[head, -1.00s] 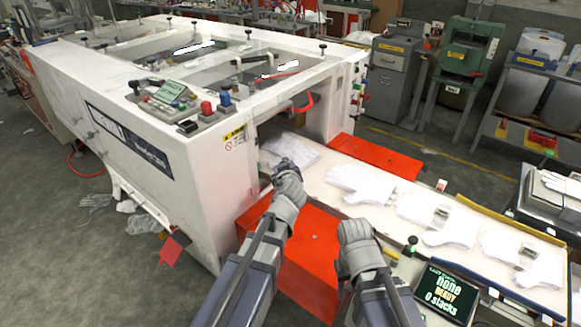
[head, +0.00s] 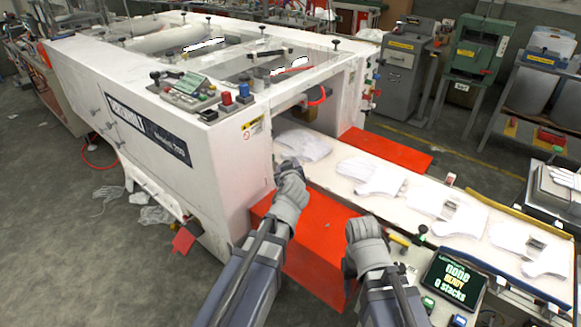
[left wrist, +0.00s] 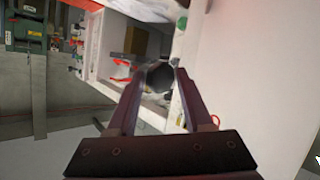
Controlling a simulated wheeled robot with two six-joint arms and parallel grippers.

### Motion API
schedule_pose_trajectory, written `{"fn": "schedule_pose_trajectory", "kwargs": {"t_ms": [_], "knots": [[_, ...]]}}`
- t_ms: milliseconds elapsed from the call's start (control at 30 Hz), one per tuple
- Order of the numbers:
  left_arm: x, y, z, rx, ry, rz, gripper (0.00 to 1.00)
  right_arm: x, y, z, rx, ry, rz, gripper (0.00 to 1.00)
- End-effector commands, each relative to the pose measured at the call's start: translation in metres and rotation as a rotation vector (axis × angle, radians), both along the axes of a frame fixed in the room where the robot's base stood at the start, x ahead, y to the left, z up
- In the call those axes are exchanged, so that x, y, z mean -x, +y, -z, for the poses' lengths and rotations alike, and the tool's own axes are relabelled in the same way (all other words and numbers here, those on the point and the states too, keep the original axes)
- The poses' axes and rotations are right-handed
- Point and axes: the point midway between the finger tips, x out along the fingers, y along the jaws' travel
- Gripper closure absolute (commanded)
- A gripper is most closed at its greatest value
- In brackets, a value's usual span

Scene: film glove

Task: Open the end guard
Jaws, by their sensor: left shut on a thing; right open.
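The white machine (head: 190,130) fills the left and middle of the head view, with its open end facing the belt. My left gripper (head: 289,168) is at the near edge of that opening. In the left wrist view its two fingers (left wrist: 158,82) are shut on a dark round knob (left wrist: 159,76) beside the white end wall (left wrist: 235,70). The end guard itself is hard to make out; how far it stands open cannot be told. My right gripper (head: 364,228) is open, apart from the machine, over the near side of the belt.
White gloves (head: 372,178) lie along the belt (head: 415,195) running out of the machine. Red panels (head: 320,225) flank it. A control panel (head: 195,95) is on the machine top. A small screen (head: 452,280) stands near the right arm. Open floor (head: 70,240) lies at left.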

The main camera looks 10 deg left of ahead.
Motion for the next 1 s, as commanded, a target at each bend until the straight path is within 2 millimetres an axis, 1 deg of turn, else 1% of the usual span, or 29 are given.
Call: {"fn": "schedule_pose_trajectory", "kwargs": {"t_ms": [33,333,367,567,600,1000], "knots": [[-0.0002,0.0131,0.0011,-0.006,0.009,-0.028,1.00,0.0000,0.0000,-0.0001,0.000,0.000,0.000,0.50],[-0.0010,0.0131,0.0011,-0.006,0.009,-0.028,1.00,0.0000,0.0000,-0.0001,0.000,0.000,0.000,0.50],[-0.0011,0.0130,0.0010,-0.006,0.009,-0.028,0.48,0.0000,0.0000,-0.0001,0.000,0.000,0.000,0.50],[-0.0010,0.0130,0.0010,-0.008,0.008,-0.028,0.26,0.0000,0.0000,-0.0001,0.000,0.000,0.000,0.50],[-0.0009,0.0130,0.0011,-0.007,0.009,-0.028,0.24,0.0000,0.0000,-0.0001,0.000,0.000,0.000,0.50],[0.0030,0.0137,-0.0008,-0.007,0.010,-0.027,0.24,0.0000,0.0000,-0.0021,0.000,0.000,0.000,0.50]]}}
